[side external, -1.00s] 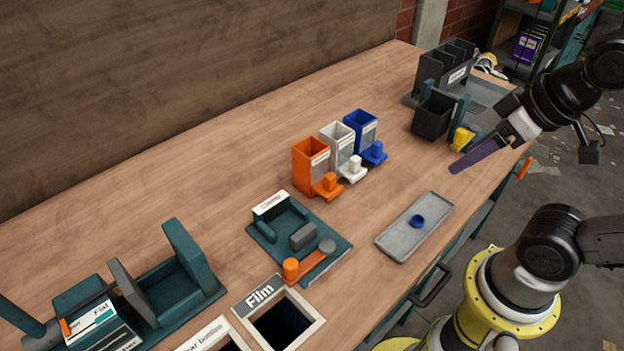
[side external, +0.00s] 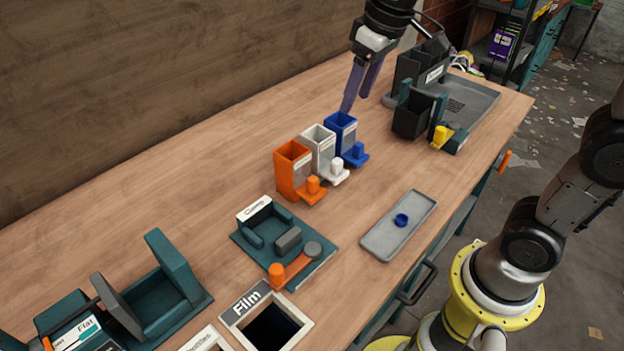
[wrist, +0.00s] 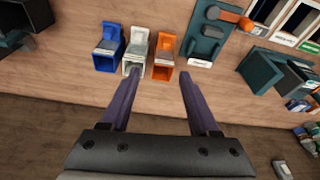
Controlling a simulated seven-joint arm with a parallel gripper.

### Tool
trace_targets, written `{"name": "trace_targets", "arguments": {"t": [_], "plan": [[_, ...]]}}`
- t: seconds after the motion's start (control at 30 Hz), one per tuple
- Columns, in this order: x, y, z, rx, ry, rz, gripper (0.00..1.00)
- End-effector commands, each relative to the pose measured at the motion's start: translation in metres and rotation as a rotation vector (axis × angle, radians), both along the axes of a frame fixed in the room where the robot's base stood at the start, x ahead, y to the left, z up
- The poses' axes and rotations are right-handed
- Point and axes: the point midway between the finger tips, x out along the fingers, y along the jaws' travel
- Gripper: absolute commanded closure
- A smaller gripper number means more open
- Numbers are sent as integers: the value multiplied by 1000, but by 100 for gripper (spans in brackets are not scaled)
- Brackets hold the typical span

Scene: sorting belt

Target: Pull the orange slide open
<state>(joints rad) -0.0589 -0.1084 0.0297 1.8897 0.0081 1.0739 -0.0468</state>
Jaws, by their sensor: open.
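The orange dispenser (side external: 289,172) stands on the bench, leftmost of three in a row, with an open top. Its orange slide (side external: 313,189), with an upright knob, sticks out at the front foot, toward the tray. In the wrist view the orange dispenser (wrist: 162,73) shows between the fingertips, with its slide (wrist: 167,40) beyond it. My gripper (side external: 356,103) is open and empty, pointing down in the air near the blue dispenser, apart from the orange slide. Its two purple fingers (wrist: 160,75) are spread in the wrist view.
The white dispenser (side external: 318,150) and blue dispenser (side external: 340,130) stand close beside the orange one. A grey tray (side external: 378,240) with a blue round piece lies in front. A teal fixture (side external: 238,238) with an orange-knobbed lever is to the left. Bare bench lies behind the dispensers.

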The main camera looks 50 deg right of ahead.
Motion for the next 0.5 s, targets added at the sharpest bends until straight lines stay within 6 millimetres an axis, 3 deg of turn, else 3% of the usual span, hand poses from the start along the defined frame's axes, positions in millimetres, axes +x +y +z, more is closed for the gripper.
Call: {"name": "trace_targets", "arguments": {"t": [0.03,0.2,0.33,0.5], "plan": [[18,4,-11,-2,39,10,38],[62,16,-50,-9,139,34,38],[79,23,-80,-14,201,46,38],[81,27,-104,-20,254,55,38]]}}
